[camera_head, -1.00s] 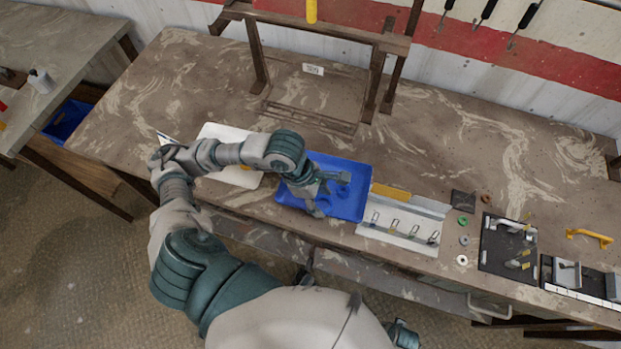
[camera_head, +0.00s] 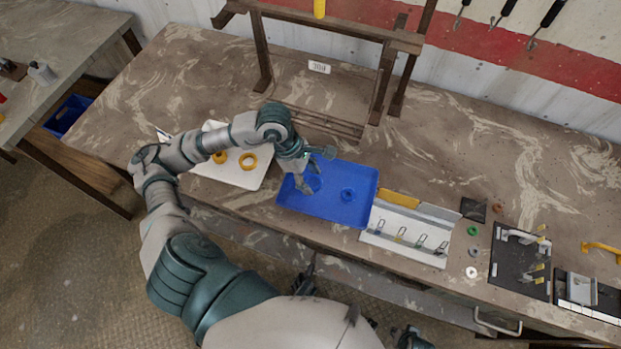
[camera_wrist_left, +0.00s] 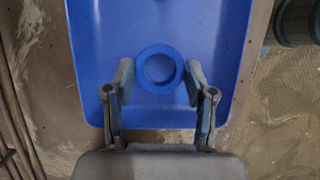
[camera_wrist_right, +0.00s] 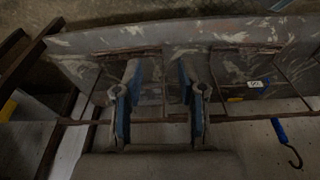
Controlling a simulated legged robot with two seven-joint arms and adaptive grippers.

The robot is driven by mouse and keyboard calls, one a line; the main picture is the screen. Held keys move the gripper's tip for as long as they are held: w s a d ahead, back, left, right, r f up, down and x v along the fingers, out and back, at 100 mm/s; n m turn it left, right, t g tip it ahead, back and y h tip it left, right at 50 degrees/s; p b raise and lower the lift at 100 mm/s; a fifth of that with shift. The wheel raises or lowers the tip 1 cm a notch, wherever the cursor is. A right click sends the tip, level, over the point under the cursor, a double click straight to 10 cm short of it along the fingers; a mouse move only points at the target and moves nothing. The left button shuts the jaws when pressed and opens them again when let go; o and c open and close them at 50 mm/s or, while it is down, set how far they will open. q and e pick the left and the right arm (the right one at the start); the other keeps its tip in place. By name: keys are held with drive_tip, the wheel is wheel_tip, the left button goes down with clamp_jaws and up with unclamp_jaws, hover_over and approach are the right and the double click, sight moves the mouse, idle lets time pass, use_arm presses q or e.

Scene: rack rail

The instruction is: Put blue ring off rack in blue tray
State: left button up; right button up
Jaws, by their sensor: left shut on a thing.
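The blue tray (camera_head: 335,212) lies on the bench in front of my body. One blue ring (camera_head: 348,195) lies flat in it, right of the middle. Another blue ring (camera_head: 313,184) is at my left gripper (camera_head: 303,188), over the tray's left part. In the left wrist view, a blue ring (camera_wrist_left: 160,87) sits between the fingertips of my left gripper (camera_wrist_left: 160,82), which is shut on it with the tray beneath. My right gripper (camera_wrist_right: 155,85) shows only in its own wrist view, fingers apart and empty.
A white rail with several hooks (camera_head: 405,240) stands right of the tray. A green ring (camera_head: 473,230) and a white ring (camera_head: 471,272) lie farther right. A wooden frame (camera_head: 330,35) stands behind.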

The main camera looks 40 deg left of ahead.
use_arm(q)
drive_tip(key=shift+a+f, duration=0.3)
drive_tip(key=shift+f, duration=0.45)
drive_tip(key=shift+a+f, duration=0.1)
drive_tip(key=shift+a, duration=0.25)
drive_tip(key=o, duration=1.1)
drive_tip(key=shift+c, duration=0.2)
drive_tip(key=shift+o, duration=1)
drive_tip(key=shift+d, duration=0.5)
drive_tip(key=shift+r, duration=0.3)
drive_tip(key=p+v, duration=0.1)
drive_tip(key=v, duration=1)
drive_tip(key=shift+a+r, duration=0.3)
use_arm(e)
drive_tip(key=f, duration=0.3)
drive_tip(key=shift+a+f, duration=0.2)
drive_tip(key=shift+f, duration=0.2)
